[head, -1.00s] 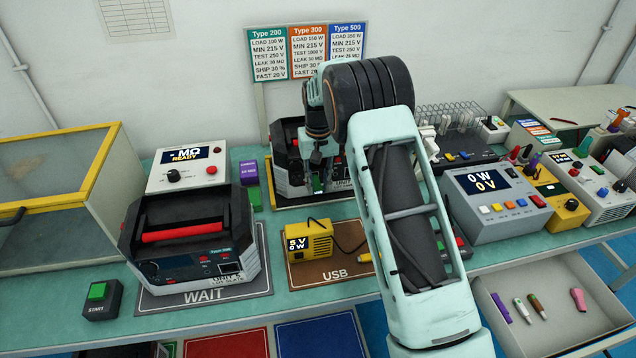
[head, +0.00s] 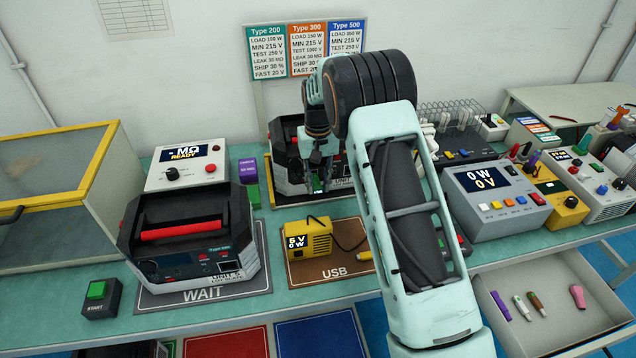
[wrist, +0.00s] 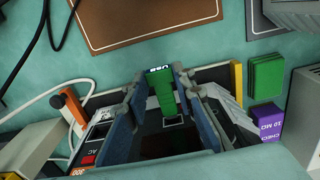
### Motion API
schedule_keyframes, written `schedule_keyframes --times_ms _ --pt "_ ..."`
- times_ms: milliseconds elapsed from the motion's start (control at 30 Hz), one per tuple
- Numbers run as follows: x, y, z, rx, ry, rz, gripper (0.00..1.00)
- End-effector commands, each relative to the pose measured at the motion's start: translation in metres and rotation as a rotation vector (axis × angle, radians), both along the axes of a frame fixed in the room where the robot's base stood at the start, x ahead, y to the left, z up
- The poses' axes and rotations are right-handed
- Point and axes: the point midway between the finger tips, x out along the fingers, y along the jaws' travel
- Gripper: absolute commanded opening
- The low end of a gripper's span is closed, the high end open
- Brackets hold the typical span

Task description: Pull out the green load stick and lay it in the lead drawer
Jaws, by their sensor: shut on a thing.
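The green load stick (wrist: 163,92) is between the two fingers of my gripper (wrist: 162,82) in the wrist view, with its top end showing a small label. In the head view my gripper (head: 318,168) is low at the front of the rear black and grey power unit (head: 284,150), shut on the stick. Whether the stick is still seated in a socket is hidden by the fingers. The lead drawer (head: 562,325) is the open grey drawer at lower right, holding purple, white-green, brown and pink sticks in a row.
A second power unit (head: 190,240) with a red handle stands on the WAIT mat (head: 205,292). A yellow USB meter (head: 309,240) with a cable lies in front of my gripper. A grey load meter (head: 497,205) stands right of my arm. A purple block (wrist: 268,122) is beside the rear unit.

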Motion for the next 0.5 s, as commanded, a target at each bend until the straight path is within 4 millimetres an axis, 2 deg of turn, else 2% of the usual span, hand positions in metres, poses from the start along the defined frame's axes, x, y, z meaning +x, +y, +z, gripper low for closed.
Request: schedule_keyframes --times_ms 500 --pt "-0.016 -0.003 0.0 0.0 -0.001 0.0 0.0"
